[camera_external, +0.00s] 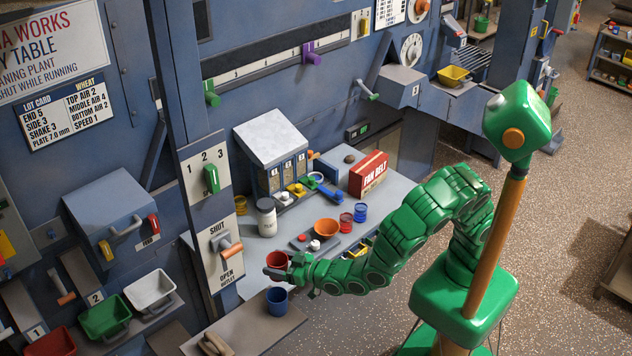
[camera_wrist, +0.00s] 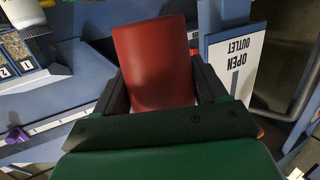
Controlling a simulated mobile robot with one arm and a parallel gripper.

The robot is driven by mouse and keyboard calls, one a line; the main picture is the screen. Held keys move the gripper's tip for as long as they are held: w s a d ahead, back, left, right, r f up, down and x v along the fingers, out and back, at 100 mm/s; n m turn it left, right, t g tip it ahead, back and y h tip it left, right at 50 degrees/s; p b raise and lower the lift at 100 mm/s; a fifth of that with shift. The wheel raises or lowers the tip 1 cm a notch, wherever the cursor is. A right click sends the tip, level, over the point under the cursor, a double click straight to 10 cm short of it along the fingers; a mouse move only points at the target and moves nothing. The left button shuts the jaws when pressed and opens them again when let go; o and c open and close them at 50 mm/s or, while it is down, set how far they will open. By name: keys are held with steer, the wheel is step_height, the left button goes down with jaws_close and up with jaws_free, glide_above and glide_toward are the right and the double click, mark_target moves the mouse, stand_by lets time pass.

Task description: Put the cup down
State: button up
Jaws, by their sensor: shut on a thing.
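A red cup (camera_external: 277,260) is held at the end of my green arm, over the front left edge of the grey table. My gripper (camera_external: 290,268) is shut on this red cup. A blue cup (camera_external: 277,299) stands on the lower grey shelf just below the held cup.
The grey table (camera_external: 262,243) bears a white jar (camera_external: 266,218), an orange bowl (camera_external: 326,228), several small coloured cups and a red fan belt box (camera_external: 369,174). The shut/open outlet panel (camera_external: 222,262) stands close left of my gripper. The shelf (camera_external: 240,328) left of the blue cup has some bare room.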

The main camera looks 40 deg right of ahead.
steer(key=w+d+f+m+h, duration=0.1)
steer(key=w+d+f+h, duration=0.1)
steer(key=w+d+f, duration=0.35)
steer(key=w+d+f+m+h, duration=0.1)
steer(key=w+d+f, duration=0.2)
steer(key=w, duration=0.5)
steer(key=shift+t, duration=0.4)
steer(key=shift+s+a+f, duration=0.1)
steer(key=shift+a+f, duration=0.05)
steer(key=shift+f, duration=1.8)
steer(key=shift+s+a+f, duration=0.1)
steer(key=shift+f, duration=1.85)
steer(key=shift+f, duration=0.15)
steer(key=o, duration=1)
steer(key=shift+o, duration=0.2)
steer(key=shift+r, duration=0.2)
steer(key=v, duration=1.2)
